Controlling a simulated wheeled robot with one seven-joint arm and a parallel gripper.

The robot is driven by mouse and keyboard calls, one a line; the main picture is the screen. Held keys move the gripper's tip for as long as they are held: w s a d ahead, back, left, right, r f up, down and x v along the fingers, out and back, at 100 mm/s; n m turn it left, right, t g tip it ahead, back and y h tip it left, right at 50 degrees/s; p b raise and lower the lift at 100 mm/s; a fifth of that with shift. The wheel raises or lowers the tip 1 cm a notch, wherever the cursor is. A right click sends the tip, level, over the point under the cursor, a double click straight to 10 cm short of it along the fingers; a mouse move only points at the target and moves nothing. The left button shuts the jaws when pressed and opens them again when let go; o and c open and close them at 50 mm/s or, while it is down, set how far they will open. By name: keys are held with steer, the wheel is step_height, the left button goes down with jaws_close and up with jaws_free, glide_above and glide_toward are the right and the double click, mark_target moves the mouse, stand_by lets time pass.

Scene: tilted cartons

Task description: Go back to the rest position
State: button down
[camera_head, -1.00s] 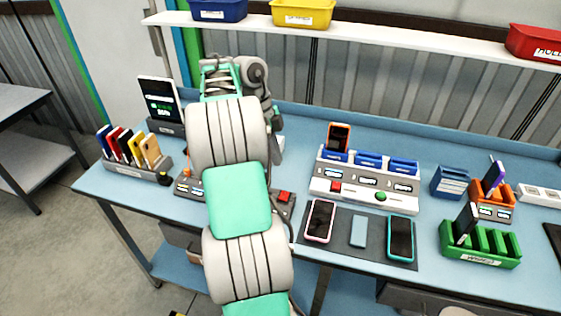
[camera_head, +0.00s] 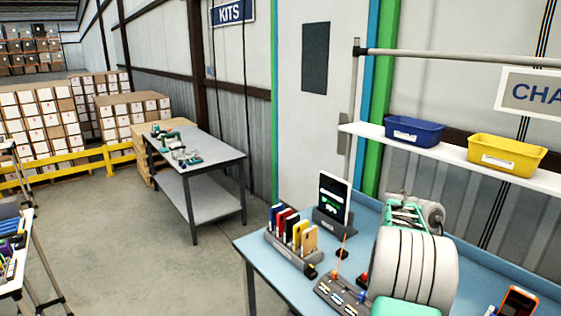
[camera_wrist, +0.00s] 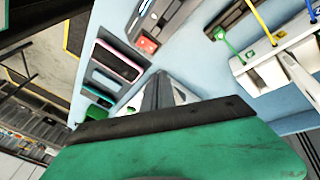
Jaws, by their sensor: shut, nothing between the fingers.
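My gripper (camera_wrist: 160,82) shows in the wrist view, its dark fingers together and empty above the blue bench (camera_wrist: 205,80). In the head view my arm rises at the lower right over the bench (camera_head: 262,262), and the gripper itself is hidden behind the arm links. The fingers appear apart from these things.
A card rack (camera_head: 292,240), a tablet on a stand (camera_head: 333,200) and a grey control box (camera_head: 342,294) stand left of my arm. A shelf with a blue bin (camera_head: 414,131) and a yellow bin (camera_head: 506,155) is behind. Open floor (camera_head: 150,245) lies left, before a grey table (camera_head: 198,153).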

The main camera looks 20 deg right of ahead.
steer(key=a+f+n, duration=0.1)
steer(key=f+n, duration=0.1)
steer(key=a+f+n, duration=0.1)
steer(key=n, duration=0.1)
steer(key=a+f+n, duration=0.2)
steer(key=shift+s+a+f, duration=0.1)
steer(key=shift+f, duration=0.2)
steer(key=w+a+r+n+t, duration=0.15)
steer(key=a+n, duration=0.25)
steer(key=a, duration=0.7)
steer(key=w+a+r+n+t+y+b, duration=0.15)
steer(key=a+n, duration=0.35)
steer(key=a, duration=0.5)
steer(key=w+a+n+t, duration=0.1)
steer(key=a+n+t, duration=0.25)
steer(key=a, duration=0.75)
steer(key=w+a+r+n+t, duration=0.2)
steer(key=a+r+n, duration=0.2)
steer(key=a+r, duration=0.3)
steer(key=shift+a, duration=0.65)
